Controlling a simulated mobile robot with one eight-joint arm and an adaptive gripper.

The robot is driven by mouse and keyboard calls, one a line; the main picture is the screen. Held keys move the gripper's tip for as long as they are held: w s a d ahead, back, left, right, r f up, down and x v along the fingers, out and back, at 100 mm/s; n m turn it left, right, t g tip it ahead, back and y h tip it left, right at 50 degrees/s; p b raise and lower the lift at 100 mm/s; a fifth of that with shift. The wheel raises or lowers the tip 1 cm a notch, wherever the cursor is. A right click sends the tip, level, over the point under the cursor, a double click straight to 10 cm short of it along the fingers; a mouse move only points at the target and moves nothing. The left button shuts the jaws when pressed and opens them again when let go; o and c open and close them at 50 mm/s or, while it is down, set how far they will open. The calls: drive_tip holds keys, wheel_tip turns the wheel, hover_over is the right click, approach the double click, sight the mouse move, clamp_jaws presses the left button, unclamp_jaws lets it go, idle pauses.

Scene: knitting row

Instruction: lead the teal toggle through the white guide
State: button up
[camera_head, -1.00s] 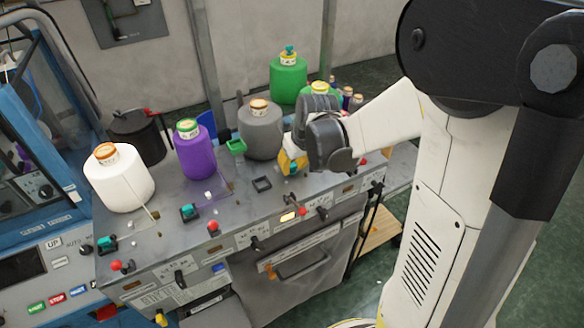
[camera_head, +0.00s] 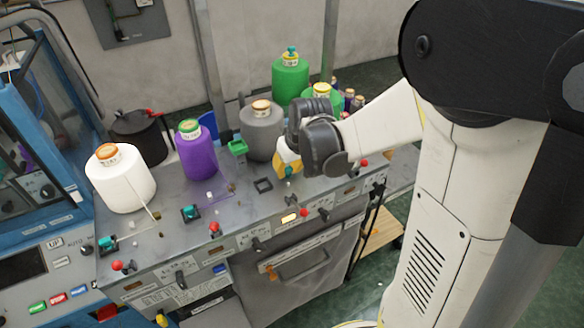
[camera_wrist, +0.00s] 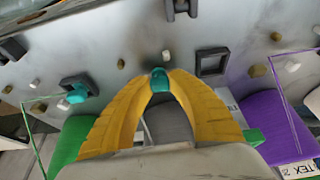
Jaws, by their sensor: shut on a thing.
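My gripper (camera_wrist: 158,82) has its yellow fingers closed together at the tips on a teal toggle (camera_wrist: 158,76), low over the grey machine top. In the head view the toggle (camera_head: 289,171) shows small at the fingertips, in front of the grey cone. Several small white and tan pegs stand on the panel. One white peg (camera_wrist: 165,55) is just beyond the toggle in the wrist view, apart from it in the picture. Another white peg (camera_wrist: 292,66) is near the purple cone. I cannot tell which white piece is the guide. The thread on the held toggle is not clear.
An empty dark square frame (camera_wrist: 211,62) lies right of the toggle in the wrist view; another frame at left holds a second teal piece (camera_wrist: 76,93). Yarn cones stand behind: white (camera_head: 120,180), purple (camera_head: 197,157), grey (camera_head: 262,135) and green (camera_head: 290,82). Red-knobbed levers line the front.

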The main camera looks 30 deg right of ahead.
sight(273, 179)
drive_tip(key=shift+a, duration=2)
